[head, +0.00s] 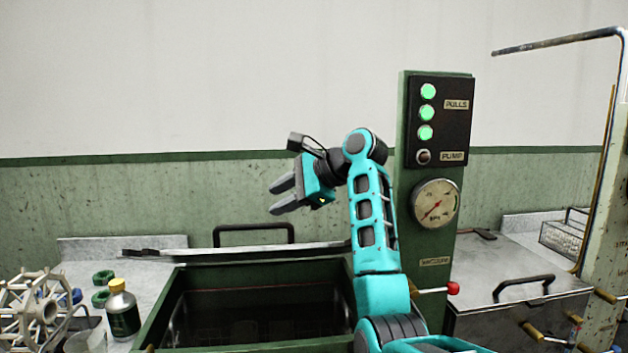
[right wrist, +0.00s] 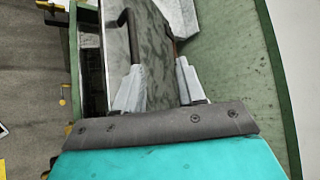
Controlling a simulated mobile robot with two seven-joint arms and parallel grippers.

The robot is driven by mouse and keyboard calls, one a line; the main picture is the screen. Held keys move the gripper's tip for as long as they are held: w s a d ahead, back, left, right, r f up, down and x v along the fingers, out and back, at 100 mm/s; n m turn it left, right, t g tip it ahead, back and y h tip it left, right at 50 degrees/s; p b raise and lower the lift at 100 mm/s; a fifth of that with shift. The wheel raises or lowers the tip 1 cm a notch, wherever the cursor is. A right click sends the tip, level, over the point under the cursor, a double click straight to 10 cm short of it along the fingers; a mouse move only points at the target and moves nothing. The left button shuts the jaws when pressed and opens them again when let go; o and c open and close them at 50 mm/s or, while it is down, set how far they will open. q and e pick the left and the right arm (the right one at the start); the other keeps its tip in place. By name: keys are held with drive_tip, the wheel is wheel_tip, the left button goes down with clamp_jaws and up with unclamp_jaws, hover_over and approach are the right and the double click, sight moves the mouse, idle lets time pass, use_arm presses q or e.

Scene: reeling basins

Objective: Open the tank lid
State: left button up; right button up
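The green tank (head: 160,310) stands in front of me in the head view, its top uncovered and its inside dark. Its metal lid (head: 200,253) is at the back rim, raised and seen nearly edge-on, with a black handle (head: 253,228) showing above that edge. The lid's grey plate also shows in the right wrist view (right wrist: 155,65). My right gripper (head: 275,197) is above and behind the lid's edge, pointing left, with its fingers apart and nothing between them. It does not visibly hold the handle. My left gripper is out of view.
A green control post with a gauge (head: 435,203) stands right of my right arm. Beyond it is a second tank with a closed lid (head: 490,268). A bottle (head: 122,310), green rings (head: 101,288) and a pale reel (head: 35,310) crowd the left counter.

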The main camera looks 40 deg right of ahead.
drive_tip(key=v, duration=0.8)
idle(0.5)
drive_tip(key=shift+f, duration=0.1)
idle(0.3)
